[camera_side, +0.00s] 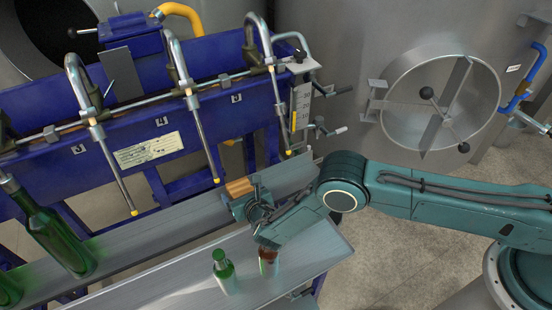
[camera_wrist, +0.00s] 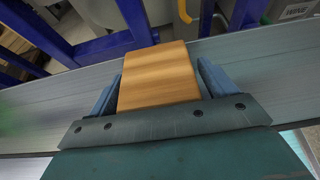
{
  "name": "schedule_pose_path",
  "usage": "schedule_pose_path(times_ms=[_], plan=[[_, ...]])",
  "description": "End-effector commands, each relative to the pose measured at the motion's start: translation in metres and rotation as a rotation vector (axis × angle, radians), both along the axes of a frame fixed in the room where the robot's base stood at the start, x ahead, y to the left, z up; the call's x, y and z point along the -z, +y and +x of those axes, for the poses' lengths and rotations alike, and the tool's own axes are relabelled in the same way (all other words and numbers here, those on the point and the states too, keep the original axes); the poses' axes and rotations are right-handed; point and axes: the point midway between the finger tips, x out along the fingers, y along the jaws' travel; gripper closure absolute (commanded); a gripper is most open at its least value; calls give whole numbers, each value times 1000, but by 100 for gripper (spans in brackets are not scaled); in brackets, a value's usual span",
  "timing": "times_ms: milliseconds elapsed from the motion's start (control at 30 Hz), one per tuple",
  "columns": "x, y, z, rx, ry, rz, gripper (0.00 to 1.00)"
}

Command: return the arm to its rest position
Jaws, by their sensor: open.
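My teal arm reaches in from the right in the side view. My gripper (camera_side: 243,196) is low over the far grey rail, below the blue filling machine. In the wrist view my gripper (camera_wrist: 158,80) is open, with one blue-grey finger on each side of a light wooden block (camera_wrist: 160,72). The block (camera_side: 239,186) also shows at the gripper's end in the side view. Narrow gaps show beside it in the wrist view. I cannot tell whether the block rests on the rail.
A tall green bottle (camera_side: 55,228) stands at the left. Filling tubes (camera_side: 198,132) hang above the rail. A steel tank (camera_side: 440,100) stands behind my arm.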

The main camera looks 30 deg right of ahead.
Motion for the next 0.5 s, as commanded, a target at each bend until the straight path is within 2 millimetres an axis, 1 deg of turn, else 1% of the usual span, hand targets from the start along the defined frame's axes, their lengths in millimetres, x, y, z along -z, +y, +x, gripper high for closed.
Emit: schedule_pose_path(times_ms=[233, 267, 300, 367, 400, 500], plan=[[0, 0, 0, 0, 0, 0, 16], [0, 0, 0, 0, 0, 0, 18], [0, 0, 0, 0, 0, 0, 26], [0, 0, 0, 0, 0, 0, 38], [0, 0, 0, 0, 0, 0, 46], [0, 0, 0, 0, 0, 0, 65]])
